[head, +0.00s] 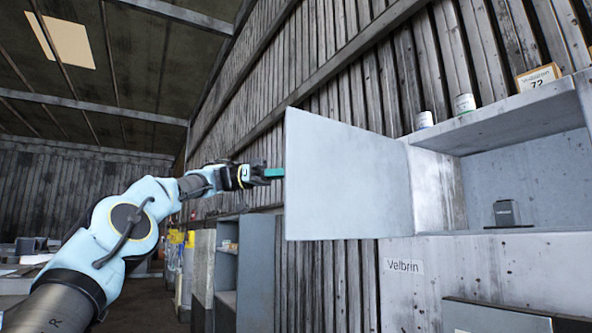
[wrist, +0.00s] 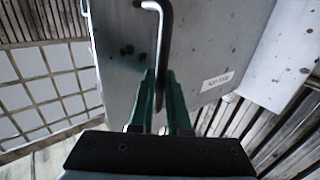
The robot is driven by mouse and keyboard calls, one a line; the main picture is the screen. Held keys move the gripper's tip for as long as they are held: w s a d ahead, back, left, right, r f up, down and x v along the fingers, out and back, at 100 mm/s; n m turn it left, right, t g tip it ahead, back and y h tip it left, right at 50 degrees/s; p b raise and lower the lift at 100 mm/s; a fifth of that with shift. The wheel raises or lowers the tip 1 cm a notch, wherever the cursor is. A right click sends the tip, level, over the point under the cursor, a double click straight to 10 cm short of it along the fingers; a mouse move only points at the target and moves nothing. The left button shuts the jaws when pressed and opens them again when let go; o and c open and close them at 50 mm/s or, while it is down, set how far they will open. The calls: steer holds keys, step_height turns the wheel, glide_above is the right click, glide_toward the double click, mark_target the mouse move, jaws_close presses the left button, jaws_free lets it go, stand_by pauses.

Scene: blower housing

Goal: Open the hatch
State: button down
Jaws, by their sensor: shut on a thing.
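The hatch (head: 345,180) is a flat light-grey door on the housing (head: 465,275). It stands swung open, out to the left of the opening (head: 530,180), and the inside of the housing shows. My gripper (head: 275,173) reaches in from the left, its green fingers at the hatch's outer left edge. In the wrist view the hatch (wrist: 120,60) shows its other face, with a bent metal handle (wrist: 163,35). My gripper (wrist: 160,88) is shut on this handle, one finger on each side. In the head view the handle is hidden behind the hatch.
A small dark-grey block (head: 505,213) sits inside the opening. White cups (head: 464,104) and a sign (head: 538,79) stand on top of the housing. A grey cabinet (head: 255,270) stands behind, below the hatch. Air around the hatch's left edge looks clear.

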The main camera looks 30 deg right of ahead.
steer(key=c, duration=1.2)
jaws_free()
steer(key=shift+s, duration=0.1)
steer(key=shift+o, duration=0.2)
steer(key=p+v, duration=0.5)
steer(key=v, duration=0.6)
